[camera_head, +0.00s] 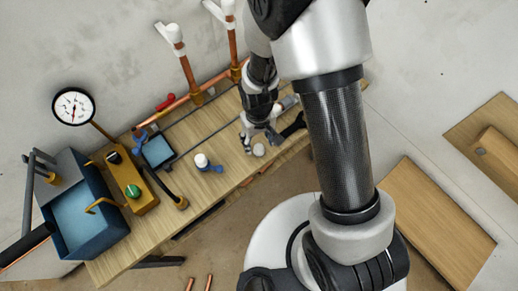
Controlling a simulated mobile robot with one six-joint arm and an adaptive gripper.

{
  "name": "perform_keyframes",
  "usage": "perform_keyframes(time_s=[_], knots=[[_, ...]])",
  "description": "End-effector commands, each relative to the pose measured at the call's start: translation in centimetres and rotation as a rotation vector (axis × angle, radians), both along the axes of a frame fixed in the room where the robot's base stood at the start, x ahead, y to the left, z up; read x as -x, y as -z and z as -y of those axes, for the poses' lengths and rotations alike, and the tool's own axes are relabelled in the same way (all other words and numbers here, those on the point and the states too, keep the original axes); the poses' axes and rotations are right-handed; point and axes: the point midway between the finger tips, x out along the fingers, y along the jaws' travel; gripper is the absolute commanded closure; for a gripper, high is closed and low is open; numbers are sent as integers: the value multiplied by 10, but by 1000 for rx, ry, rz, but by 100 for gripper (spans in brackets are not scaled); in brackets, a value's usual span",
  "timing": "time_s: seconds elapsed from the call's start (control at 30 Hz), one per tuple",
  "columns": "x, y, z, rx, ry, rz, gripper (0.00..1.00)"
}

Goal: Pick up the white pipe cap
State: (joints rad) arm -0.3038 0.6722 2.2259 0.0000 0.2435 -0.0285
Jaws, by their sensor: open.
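A small white round piece, which looks like the white pipe cap (259,150), lies on the wooden workbench (225,178) near its front edge. My gripper (258,143) is open and points down at the bench, right by this piece. The fingers are at or just behind it in the picture. I cannot tell whether they touch it or how high they are. Another white-topped piece with a blue part (202,161) stands on the bench to the left of my gripper.
A blue bin (85,215), a yellow box with a green knob (130,185) and a pressure gauge (74,106) are on the left. Copper pipes with white tops (187,68) rise behind the bench. A dark tool (293,127) lies right of my gripper.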

Motion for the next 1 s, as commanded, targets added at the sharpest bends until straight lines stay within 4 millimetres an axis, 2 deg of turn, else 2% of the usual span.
perform_keyframes(time_s=[0.17, 0.43, 0.7, 1.0], knots=[[2, 11, 1, 1, 0, -2, 46], [5, 50, 3, 0, 0, -3, 46], [4, 53, 3, -1, 0, 1, 46], [4, 52, 3, -1, 0, 1, 66]])
